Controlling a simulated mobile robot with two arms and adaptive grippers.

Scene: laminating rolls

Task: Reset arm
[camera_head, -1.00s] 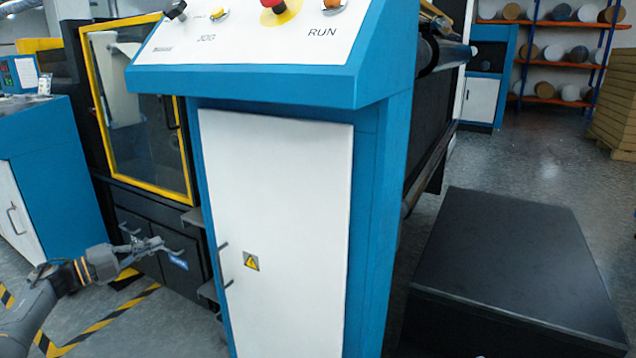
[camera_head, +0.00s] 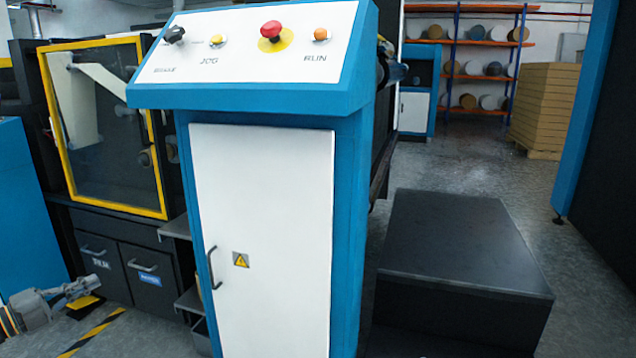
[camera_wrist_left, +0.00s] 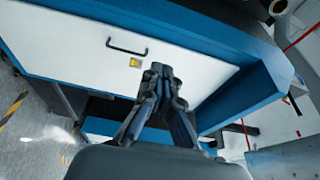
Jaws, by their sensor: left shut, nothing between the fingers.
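My left gripper (camera_head: 92,284) is at the lower left of the head view. It is shut and empty, apart from the drawers behind it. In the left wrist view its closed fingers (camera_wrist_left: 162,72) point towards the white cabinet door (camera_wrist_left: 85,42), and nothing is between them. The blue control console (camera_head: 345,190) stands in the middle of the head view, with a white door (camera_head: 262,255) and a sloped panel with a red button (camera_head: 271,30). My right gripper is in neither view.
A dark low platform (camera_head: 460,240) stands right of the console. A yellow-framed window (camera_head: 105,125) and dark drawers (camera_head: 145,272) are at left. Shelves of rolls (camera_head: 485,68) and stacked brown boards (camera_head: 545,110) stand at the back. Open floor lies behind the platform.

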